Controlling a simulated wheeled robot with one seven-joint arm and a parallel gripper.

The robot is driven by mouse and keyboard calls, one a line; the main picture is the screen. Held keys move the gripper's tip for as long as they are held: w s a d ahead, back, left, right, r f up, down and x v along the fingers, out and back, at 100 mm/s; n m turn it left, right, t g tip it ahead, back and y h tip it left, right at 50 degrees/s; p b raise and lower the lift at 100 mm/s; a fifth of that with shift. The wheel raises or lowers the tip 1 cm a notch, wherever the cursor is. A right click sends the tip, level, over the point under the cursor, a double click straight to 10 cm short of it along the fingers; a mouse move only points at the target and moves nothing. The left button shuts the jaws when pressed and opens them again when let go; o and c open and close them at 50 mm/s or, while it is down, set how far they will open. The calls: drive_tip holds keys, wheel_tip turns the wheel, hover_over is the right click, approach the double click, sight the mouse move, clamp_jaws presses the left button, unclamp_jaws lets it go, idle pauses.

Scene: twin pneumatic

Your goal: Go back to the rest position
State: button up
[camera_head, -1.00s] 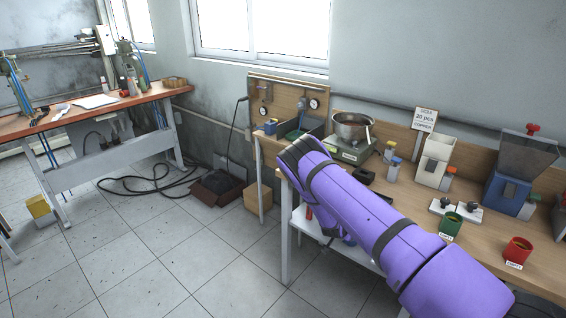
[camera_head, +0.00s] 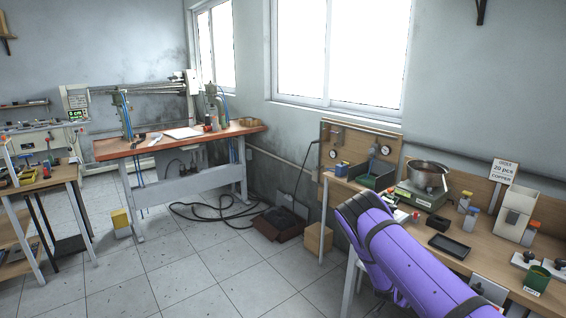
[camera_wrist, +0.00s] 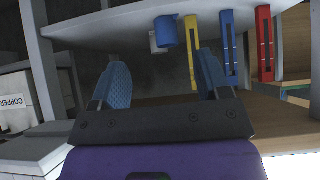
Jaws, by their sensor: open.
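My gripper (camera_wrist: 160,90) shows in the wrist view with its two blue textured fingers spread apart and nothing between them. Beyond the fingers are a blue cylinder (camera_wrist: 166,31), a yellow bar (camera_wrist: 191,50), a blue bar (camera_wrist: 229,45) and a red bar (camera_wrist: 264,42), apart from the fingers. In the head view my purple arm reaches up from the lower right in front of the wooden workbench (camera_head: 478,252). My gripper itself is hidden in that view.
A red-topped table (camera_head: 165,146) stands at the back. A cable (camera_head: 215,212) and dark box (camera_head: 280,223) lie on the floor. The tiled floor at centre is clear.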

drive_tip(key=w+a+r+y, duration=0.15)
drive_tip(key=a+r, duration=0.25)
drive_tip(key=r, duration=0.8)
drive_tip(key=a+r+y, duration=0.3)
drive_tip(key=r, duration=0.8)
drive_tip(key=s+a+r+n+y, duration=0.15)
drive_tip(key=s+r, duration=0.25)
drive_tip(key=r, duration=0.7)
drive_tip(key=s+a+r+n+y, duration=0.1)
drive_tip(key=s+a+r+n, duration=0.2)
drive_tip(key=r, duration=0.7)
drive_tip(key=s+a+r+n+y, duration=0.2)
drive_tip(key=s+a+r+n, duration=0.1)
drive_tip(key=s+r, duration=1.45)
drive_tip(key=s+r+n+h, duration=0.1)
drive_tip(key=s+n, duration=0.2)
drive_tip(key=s, duration=1.9)
drive_tip(key=shift+s+r+h, duration=0.25)
drive_tip(key=shift+s+h, duration=0.05)
drive_tip(key=shift+h, duration=0.1)
drive_tip(key=shift+d, duration=0.1)
